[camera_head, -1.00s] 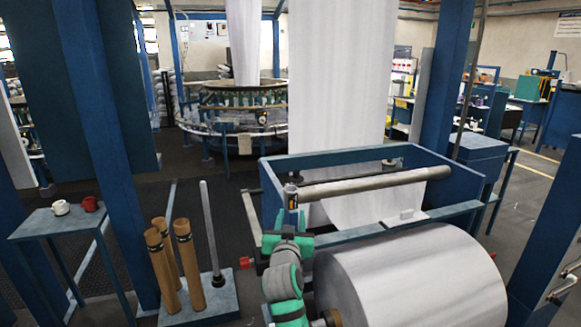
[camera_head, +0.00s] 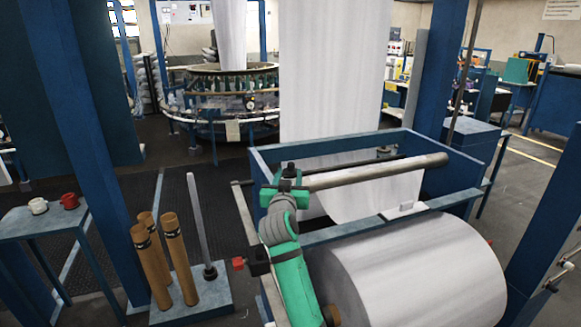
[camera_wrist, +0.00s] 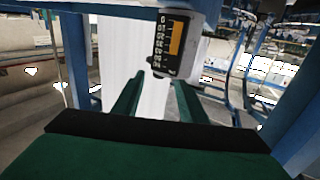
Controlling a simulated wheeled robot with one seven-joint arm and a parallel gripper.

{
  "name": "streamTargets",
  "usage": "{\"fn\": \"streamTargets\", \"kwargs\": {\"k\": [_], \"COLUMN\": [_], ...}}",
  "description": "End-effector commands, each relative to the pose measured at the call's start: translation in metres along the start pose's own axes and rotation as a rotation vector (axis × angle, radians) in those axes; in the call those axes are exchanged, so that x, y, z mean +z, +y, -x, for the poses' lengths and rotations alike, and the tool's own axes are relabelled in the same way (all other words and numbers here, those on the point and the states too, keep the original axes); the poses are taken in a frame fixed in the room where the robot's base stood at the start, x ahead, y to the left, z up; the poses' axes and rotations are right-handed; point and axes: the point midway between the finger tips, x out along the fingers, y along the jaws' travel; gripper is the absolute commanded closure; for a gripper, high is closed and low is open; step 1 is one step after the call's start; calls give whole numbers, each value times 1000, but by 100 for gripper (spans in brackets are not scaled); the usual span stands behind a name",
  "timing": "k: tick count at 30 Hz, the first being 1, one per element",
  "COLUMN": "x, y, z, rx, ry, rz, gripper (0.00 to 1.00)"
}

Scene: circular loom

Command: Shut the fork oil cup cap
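A pale housing with a black scale panel and an orange bar (camera_wrist: 172,45) shows in the wrist view, just beyond and above my fingertips. I cannot make out the oil cup or its cap in either view; whether this housing belongs to it I cannot tell. My gripper (camera_wrist: 161,78) has its two green fingers apart, with nothing seen between them but the white fabric behind. In the head view my gripper (camera_head: 288,180) is at the left end of the grey roller and hides what is there.
A large white roll (camera_head: 410,275) lies right of my arm. The blue frame (camera_head: 440,180) and grey roller (camera_head: 375,172) are close by. Brown tubes (camera_head: 180,260) stand on a base at left. A side table (camera_head: 40,225) holds a white and a red item.

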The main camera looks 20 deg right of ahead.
Motion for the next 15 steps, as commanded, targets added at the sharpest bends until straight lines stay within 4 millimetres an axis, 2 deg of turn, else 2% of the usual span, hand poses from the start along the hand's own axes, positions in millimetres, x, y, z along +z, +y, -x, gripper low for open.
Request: {"fn": "streamTargets", "kwargs": {"k": [6, 15], "x": [0, 0], "y": [1, 0], "z": [-36, -63], "rx": [1, 0], "ry": [-1, -1], "rz": [2, 0], "gripper": [62, 62]}}
